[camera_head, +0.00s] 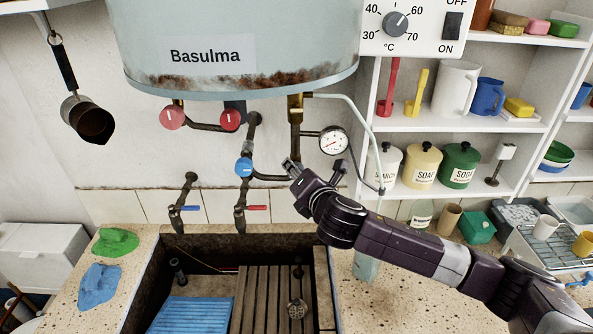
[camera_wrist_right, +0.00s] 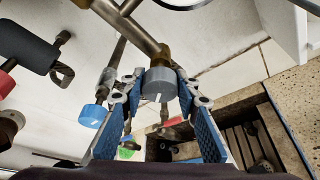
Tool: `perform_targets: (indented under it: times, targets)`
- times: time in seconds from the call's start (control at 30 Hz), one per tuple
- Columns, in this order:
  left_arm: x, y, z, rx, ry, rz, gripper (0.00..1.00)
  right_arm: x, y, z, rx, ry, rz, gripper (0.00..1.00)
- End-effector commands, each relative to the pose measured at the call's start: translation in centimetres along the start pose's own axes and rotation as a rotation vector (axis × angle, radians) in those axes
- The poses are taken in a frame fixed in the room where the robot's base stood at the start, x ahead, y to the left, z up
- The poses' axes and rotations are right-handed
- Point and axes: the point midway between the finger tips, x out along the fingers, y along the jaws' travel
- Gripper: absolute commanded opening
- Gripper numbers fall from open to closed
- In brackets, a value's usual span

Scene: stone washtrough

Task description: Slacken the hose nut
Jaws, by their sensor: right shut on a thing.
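The hose nut appears to be the grey round nut (camera_wrist_right: 158,84) with a white mark, at the end of a brass-coloured pipe fitting (camera_wrist_right: 160,54) in the right wrist view. My right gripper (camera_wrist_right: 160,92) is shut on it, one blue-padded finger on each side. In the head view my right gripper (camera_head: 291,168) is at the pipework below the heater, left of the pressure gauge. The nut is hidden there by the gripper. My left gripper is not in view.
The water heater (camera_head: 240,45) hangs above. Red knobs (camera_head: 172,117), a blue valve knob (camera_head: 243,166) and a round gauge (camera_head: 333,141) crowd the pipes. The stone trough (camera_head: 190,258) lies below. Shelves with jars (camera_head: 423,165) stand right; a pale thin hose (camera_head: 362,118) curves beside them.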

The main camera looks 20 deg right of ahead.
Motion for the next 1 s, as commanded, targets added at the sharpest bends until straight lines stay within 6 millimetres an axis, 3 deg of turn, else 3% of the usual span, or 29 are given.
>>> perform_targets:
  times: [0.4, 0.9, 0.93, 1.0]
  targets:
    - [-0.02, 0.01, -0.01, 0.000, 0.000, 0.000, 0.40, 0.00, 0.28, 0.22, -0.146, -0.005, -0.056, 0.05]
    - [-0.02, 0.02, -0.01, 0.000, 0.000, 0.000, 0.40, 0.00, 0.30, 0.24, -0.158, -0.005, -0.061, 0.05]
    - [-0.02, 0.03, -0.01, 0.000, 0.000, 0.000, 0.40, 0.00, 0.30, 0.24, -0.158, -0.006, -0.060, 0.32]
    - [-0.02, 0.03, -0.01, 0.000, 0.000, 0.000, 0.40, 0.00, 0.29, 0.23, -0.158, -0.005, -0.061, 0.40]
